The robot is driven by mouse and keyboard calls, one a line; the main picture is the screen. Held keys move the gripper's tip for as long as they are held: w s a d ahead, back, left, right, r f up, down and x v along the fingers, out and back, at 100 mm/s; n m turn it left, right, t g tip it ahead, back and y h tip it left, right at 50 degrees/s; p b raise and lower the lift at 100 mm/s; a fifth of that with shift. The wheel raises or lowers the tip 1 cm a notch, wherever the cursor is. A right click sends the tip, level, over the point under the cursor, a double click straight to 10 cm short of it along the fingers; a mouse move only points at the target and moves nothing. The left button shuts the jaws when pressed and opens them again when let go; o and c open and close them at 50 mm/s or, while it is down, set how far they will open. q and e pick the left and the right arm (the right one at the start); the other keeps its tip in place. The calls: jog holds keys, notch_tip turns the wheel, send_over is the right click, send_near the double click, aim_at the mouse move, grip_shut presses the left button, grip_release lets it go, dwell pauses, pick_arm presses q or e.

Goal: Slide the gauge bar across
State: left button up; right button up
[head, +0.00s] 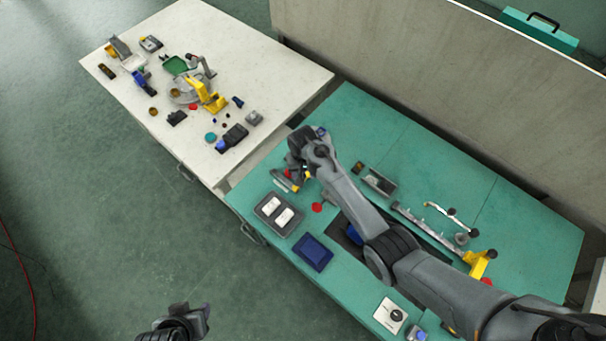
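A long grey bar (426,227) lies on the green table, running diagonally behind my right forearm towards a yellow stand (480,262). It looks like the gauge bar, but I cannot be sure. A thinner, pale jointed rod (451,216) lies beside it. My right arm reaches across the green table from the lower right. Its gripper (296,178) is low over the table's left end, beside a short grey bar-like piece (284,181); the fingers are mostly hidden, so I cannot tell whether they hold it. My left gripper (196,316) is above the floor at the bottom, away from both tables.
A grey tray with two white pieces (278,214), a blue tray (313,252) and a red disc (317,208) lie near the green table's front. A grey open box (379,181) stands behind my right arm. A cluttered white table (270,73) adjoins at left; a partition (430,75) runs behind.

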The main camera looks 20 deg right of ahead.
jog(key=shift+f, duration=0.75)
grip_shut()
